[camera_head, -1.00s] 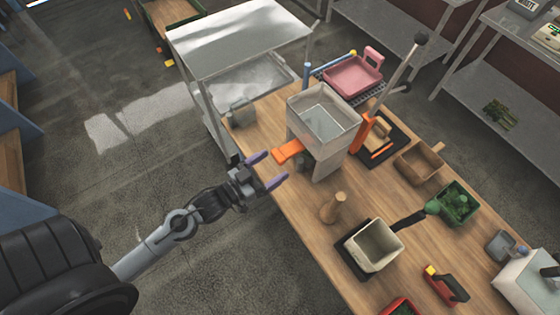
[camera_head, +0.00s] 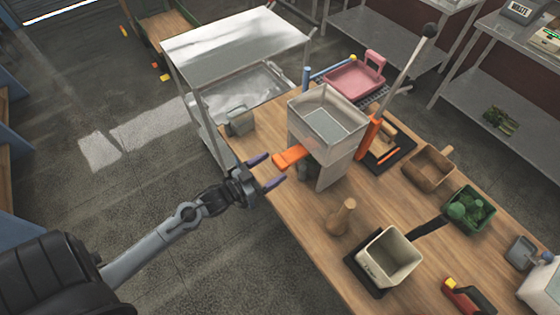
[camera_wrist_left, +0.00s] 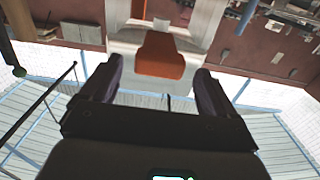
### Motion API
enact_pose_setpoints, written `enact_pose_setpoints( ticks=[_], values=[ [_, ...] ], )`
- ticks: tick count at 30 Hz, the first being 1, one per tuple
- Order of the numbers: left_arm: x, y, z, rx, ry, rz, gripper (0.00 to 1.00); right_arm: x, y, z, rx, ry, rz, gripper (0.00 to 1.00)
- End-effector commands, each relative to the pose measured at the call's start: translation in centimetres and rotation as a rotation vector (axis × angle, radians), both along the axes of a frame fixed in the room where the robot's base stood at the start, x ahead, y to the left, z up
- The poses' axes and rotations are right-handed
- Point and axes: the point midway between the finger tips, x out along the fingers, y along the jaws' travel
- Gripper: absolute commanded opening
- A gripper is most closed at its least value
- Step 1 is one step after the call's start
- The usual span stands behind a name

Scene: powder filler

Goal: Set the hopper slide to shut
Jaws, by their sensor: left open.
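The hopper (camera_head: 328,118) is a pale open-topped box on a stand at the table's left edge. Its orange slide tab (camera_head: 290,158) sticks out from under the box toward my left gripper (camera_head: 264,171). The left gripper is open, its two purple-tipped fingers pointing at the tab with a small gap left between them and it. In the left wrist view the orange tab (camera_wrist_left: 160,55) lies ahead of and between the open fingers (camera_wrist_left: 157,90), with nothing held. How far the slide sits inside the hopper is hidden. My right gripper is not in view.
A grey metal cart (camera_head: 235,45) stands behind the table's far left end. A small grey container (camera_head: 240,121) and a wooden pestle-like piece (camera_head: 342,217) flank the hopper. A cream bin (camera_head: 388,257) sits nearer.

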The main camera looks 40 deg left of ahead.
Motion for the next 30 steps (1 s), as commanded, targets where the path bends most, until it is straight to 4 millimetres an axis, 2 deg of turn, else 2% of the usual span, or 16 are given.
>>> enact_pose_setpoints(
  ticks=[3, 9, 21, 23, 30],
  values=[
    [1.7, -0.4, 0.2, -0.001, -0.001, -0.001, 0.89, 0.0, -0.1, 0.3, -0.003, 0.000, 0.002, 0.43],
    [3.4, -0.8, 0.0, -0.001, 0.000, 0.000, 0.89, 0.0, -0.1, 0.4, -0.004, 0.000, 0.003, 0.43],
    [4.0, -0.9, 0.0, 0.000, 0.001, -0.001, 0.89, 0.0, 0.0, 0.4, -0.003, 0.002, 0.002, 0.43],
    [4.0, -0.9, 0.0, 0.000, 0.001, -0.001, 0.83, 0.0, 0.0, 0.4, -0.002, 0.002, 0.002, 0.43],
    [4.0, -0.9, 0.0, 0.000, 0.001, -0.001, 0.46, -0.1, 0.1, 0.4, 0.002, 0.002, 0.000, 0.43]
  ],
)
